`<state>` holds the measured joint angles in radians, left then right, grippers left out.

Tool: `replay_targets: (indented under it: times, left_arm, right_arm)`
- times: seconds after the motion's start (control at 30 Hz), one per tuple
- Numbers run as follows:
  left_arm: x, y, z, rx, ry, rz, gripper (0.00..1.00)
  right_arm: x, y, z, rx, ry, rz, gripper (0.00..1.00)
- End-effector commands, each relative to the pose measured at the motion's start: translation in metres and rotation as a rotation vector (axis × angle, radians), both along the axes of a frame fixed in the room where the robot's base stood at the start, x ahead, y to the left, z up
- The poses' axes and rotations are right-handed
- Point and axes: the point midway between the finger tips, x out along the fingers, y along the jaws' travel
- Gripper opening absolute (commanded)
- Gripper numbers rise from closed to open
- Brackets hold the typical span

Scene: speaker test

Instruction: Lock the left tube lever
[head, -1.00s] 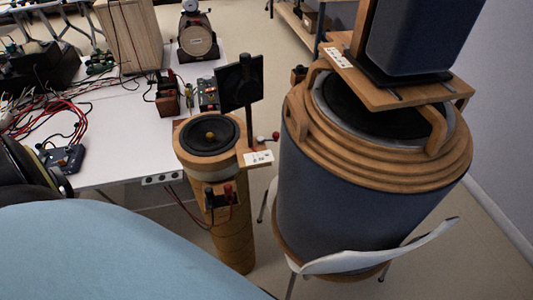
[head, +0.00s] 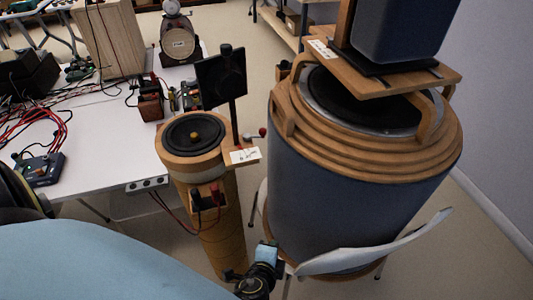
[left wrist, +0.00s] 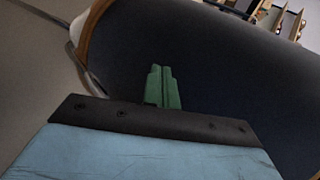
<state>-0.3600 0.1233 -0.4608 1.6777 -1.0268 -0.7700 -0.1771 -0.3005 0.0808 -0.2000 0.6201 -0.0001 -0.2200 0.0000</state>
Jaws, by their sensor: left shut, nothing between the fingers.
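The left tube (head: 215,225) is a slim wooden column with a black speaker cone (head: 193,133) on top. A small lever with a red ball end (head: 261,132) sticks out at its right, beside a white label (head: 244,155). My left gripper (head: 274,244) is low in the head view, to the right of the slim tube, well below the lever and apart from it. In the left wrist view its green fingers (left wrist: 162,86) are together with nothing between them, in front of a dark curved surface. My right gripper is not in view.
A wide dark blue drum (head: 350,190) with stacked wooden rings stands close at the right. A white chair (head: 375,252) stands in front of it. A white table (head: 105,150) with wires and devices is at the left.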

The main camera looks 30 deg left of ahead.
Motion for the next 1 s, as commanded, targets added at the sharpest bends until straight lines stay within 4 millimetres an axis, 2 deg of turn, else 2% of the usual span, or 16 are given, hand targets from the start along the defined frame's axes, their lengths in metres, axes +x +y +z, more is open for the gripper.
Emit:
replay_targets:
  times: [0.03,0.2,0.3,0.4,0.5,0.67,0.77,1.0]
  left_arm:
    - [0.010,-0.003,0.032,0.042,-0.076,-0.006,0.00]
    - [0.025,-0.003,0.140,0.182,-0.313,0.029,0.00]
    - [0.022,0.002,0.191,0.233,-0.421,0.071,0.00]
    - [0.017,0.007,0.225,0.267,-0.491,0.108,0.00]
    - [0.013,0.010,0.243,0.282,-0.529,0.131,0.00]
    - [0.022,0.016,0.250,0.289,-0.543,0.139,0.00]
    - [0.036,0.023,0.251,0.292,-0.544,0.138,0.00]
    - [0.083,0.046,0.251,0.291,-0.544,0.138,0.00]
  right_arm:
    - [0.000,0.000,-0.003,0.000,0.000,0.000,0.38]
    - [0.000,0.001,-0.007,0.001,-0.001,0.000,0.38]
    - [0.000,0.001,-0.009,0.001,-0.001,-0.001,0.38]
    - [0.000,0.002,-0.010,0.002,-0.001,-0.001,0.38]
    - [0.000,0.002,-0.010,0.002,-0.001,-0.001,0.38]
    - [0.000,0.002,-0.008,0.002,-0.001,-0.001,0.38]
    - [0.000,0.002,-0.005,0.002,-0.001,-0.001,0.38]
    - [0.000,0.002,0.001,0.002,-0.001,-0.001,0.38]
